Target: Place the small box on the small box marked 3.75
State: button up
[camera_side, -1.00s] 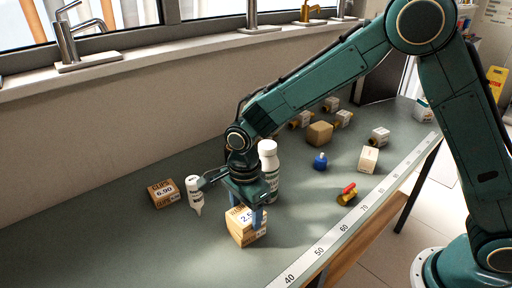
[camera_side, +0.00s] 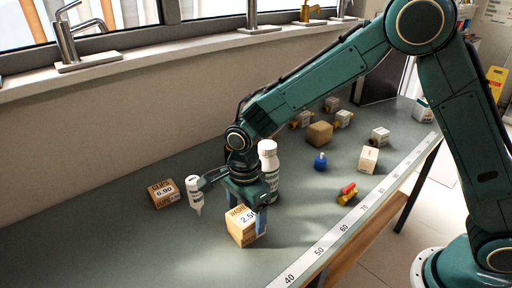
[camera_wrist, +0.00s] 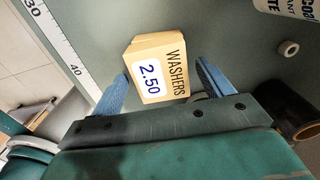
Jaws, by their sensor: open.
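A small tan box (camera_wrist: 158,68) labelled WASHERS 2.50 lies between the two blue fingers of my gripper (camera_wrist: 160,85) in the wrist view. The fingers are spread, with a gap at each side of it. In the side view my gripper (camera_side: 247,208) is low over this box (camera_side: 241,226), which stands on the bench; a finger hides part of its right side. A layered edge shows along its far side, but I cannot tell whether another box lies under it. I cannot read a 3.75 mark anywhere.
A box marked 6.90 (camera_side: 164,193) lies to the left. A white dropper bottle (camera_side: 194,194) and a taller white bottle (camera_side: 268,166) stand close to my gripper. A blue-capped item (camera_side: 320,162), a red and yellow valve (camera_side: 347,193) and several boxes are farther right. The front-left bench is clear.

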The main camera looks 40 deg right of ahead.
aim_at(248, 213)
notch_tip(248, 213, up, 12)
dwell(0.6)
dwell(0.5)
jog(key=s+d+r+n+t, duration=0.3)
jog(key=s+d+r+n, duration=0.6)
jog(key=d, duration=0.3)
jog(key=s+d+n+t, duration=0.1)
jog(key=s+d+n, duration=0.2)
jog(key=s, duration=0.4)
jog(key=s+d+n+t, duration=0.1)
jog(key=s+d+n, duration=0.3)
jog(key=s+n, duration=0.2)
jog(key=shift+s+f+t, duration=0.25)
jog(key=shift+s+t, duration=0.05)
jog(key=shift+s, duration=0.3)
